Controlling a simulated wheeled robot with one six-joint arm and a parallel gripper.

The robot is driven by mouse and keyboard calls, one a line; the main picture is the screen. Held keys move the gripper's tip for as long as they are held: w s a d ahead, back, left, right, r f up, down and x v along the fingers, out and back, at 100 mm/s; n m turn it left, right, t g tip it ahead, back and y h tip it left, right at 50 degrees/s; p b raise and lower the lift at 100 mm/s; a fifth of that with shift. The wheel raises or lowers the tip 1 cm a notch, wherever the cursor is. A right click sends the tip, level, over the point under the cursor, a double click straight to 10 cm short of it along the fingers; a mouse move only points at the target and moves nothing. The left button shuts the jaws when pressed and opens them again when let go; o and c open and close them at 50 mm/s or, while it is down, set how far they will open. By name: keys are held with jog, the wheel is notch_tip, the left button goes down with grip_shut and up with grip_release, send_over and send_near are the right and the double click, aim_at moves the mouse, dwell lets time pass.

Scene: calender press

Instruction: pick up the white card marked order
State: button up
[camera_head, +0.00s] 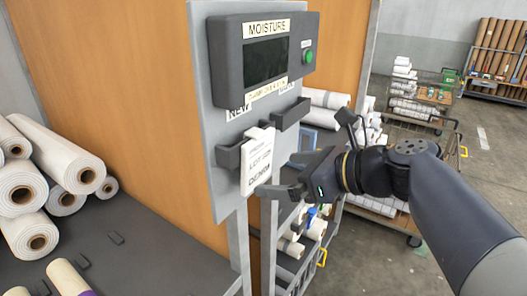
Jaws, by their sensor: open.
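A white card (257,162) with dark print stands upright in a dark holder (229,156) on a grey panel. Its lower lines seem to read LOT and DENIM; its small top line is too blurred to read surely. My gripper (308,153) is open and empty, just right of the card. One finger is up at the right. The other finger reaches left near the card's lower edge; I cannot tell whether it touches the card.
A second dark holder (291,114) sits to the upper right of the card. Above is a moisture meter (265,60) with a green button (308,57). White rolls (55,155) lie at left on a dark table (130,250). Carts with rolls stand behind my arm.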

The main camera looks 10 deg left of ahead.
aim_at(260, 172)
jog(key=shift+p+x, duration=0.65)
jog(key=shift+x, duration=2.95)
jog(key=shift+s, duration=0.2)
jog(key=shift+c, duration=0.4)
jog(key=c, duration=0.7)
jog(key=shift+s+d+r, duration=0.1)
jog(key=shift+d+r, duration=0.25)
jog(key=shift+r, duration=0.15)
jog(key=shift+c, duration=0.3)
jog(key=v, duration=0.5)
jog(key=r+b+v, duration=0.1)
jog(key=v, duration=0.9)
jog(key=shift+a+r, duration=0.2)
jog(key=shift+a, duration=0.15)
jog(key=shift+c, duration=1.2)
